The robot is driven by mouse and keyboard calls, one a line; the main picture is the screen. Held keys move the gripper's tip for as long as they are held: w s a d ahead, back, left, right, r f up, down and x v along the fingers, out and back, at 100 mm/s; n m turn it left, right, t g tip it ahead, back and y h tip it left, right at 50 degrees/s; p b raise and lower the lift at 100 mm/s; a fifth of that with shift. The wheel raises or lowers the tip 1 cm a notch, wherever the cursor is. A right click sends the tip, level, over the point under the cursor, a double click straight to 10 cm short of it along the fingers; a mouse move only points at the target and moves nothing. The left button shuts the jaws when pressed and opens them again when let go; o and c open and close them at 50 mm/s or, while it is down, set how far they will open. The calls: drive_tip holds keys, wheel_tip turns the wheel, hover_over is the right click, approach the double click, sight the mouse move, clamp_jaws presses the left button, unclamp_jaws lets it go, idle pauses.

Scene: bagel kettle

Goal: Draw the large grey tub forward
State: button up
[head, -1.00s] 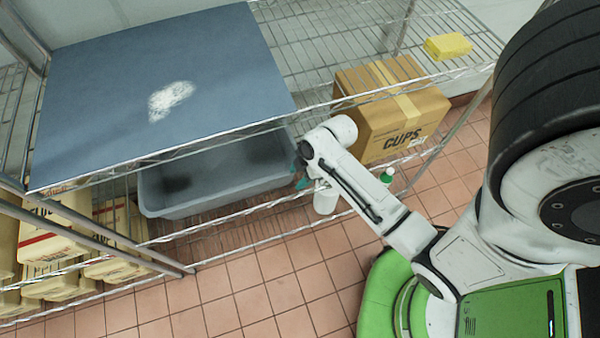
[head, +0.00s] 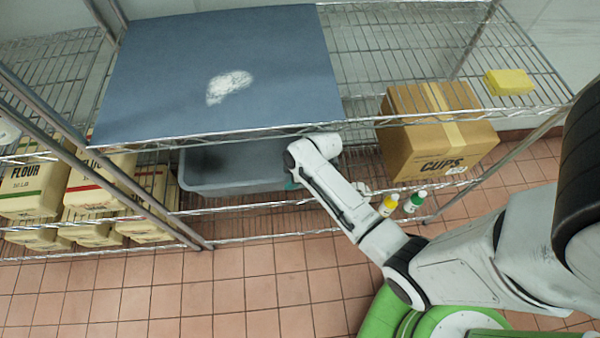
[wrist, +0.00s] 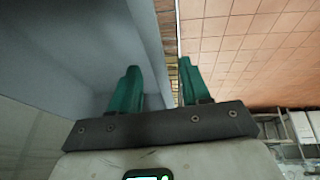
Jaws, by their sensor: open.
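The large grey tub (head: 235,172) sits on the lower shelf under a blue-grey board, which hides its back part. In the wrist view its wall and rim (wrist: 152,45) run between my green fingers. My gripper (wrist: 158,65) is open, with the left finger on the tub's inner side and the right finger outside. I cannot tell whether either finger touches the wall. In the head view my gripper (head: 293,181) is at the tub's right end, mostly hidden by my arm.
The blue-grey board (head: 160,75) lies on the upper wire shelf. Flour sacks (head: 95,190) stand left of the tub beside a shelf post. A CUPS box (head: 430,140) and bottles (head: 388,205) are to the right. A yellow block (head: 508,82) lies above. Tiled floor in front is clear.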

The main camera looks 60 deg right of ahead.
drive_tip(key=shift+w+f, duration=0.25)
drive_tip(key=shift+f, duration=0.2)
drive_tip(key=shift+c, duration=0.5)
clamp_jaws()
idle(0.7)
